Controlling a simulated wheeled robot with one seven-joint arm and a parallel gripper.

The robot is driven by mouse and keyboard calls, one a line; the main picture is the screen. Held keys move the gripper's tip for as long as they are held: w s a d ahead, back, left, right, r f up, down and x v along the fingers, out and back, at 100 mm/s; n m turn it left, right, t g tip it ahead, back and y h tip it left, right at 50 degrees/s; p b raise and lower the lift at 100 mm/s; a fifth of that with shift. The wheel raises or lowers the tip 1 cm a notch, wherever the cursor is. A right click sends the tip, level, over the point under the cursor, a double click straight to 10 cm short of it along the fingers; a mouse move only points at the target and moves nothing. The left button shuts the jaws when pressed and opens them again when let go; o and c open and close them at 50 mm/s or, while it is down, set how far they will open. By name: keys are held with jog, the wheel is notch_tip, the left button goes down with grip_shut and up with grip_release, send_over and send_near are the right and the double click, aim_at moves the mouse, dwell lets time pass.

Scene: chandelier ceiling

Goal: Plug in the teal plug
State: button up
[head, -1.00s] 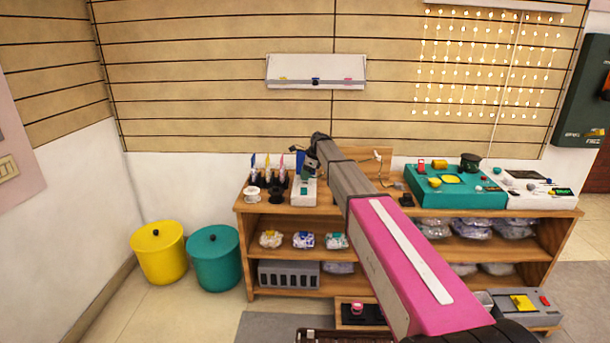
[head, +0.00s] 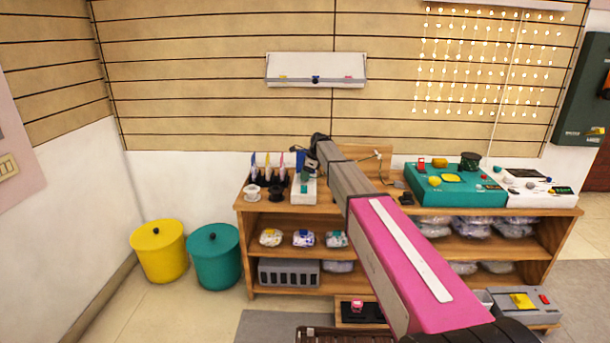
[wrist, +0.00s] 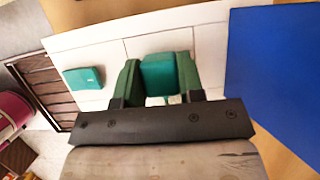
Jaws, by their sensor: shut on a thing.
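In the wrist view my gripper (wrist: 158,82) has its green fingers shut on the teal plug (wrist: 160,72). The plug is over the white strip (wrist: 210,40), which is divided by thin seams. I cannot tell whether the plug touches the strip or is in a socket. A separate teal square piece (wrist: 84,78) is on the strip to the left. In the head view the white strip (head: 298,196) lies on the wooden bench top. My gripper is at the arm's far end above it, too small there to make out its fingers.
A blue panel (wrist: 274,62) stands close to the right of my gripper. Spools (head: 252,192) and upright coloured tags sit left of the strip. A teal console (head: 455,190) and a white one (head: 530,188) occupy the bench's right side. Yellow (head: 160,252) and teal (head: 215,258) bins stand on the floor.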

jog(key=o, duration=1.4)
jog(key=shift+f, duration=0.1)
jog(key=shift+r, duration=0.2)
jog(key=shift+r, duration=3.6)
grip_shut()
jog(key=shift+d, duration=0.3)
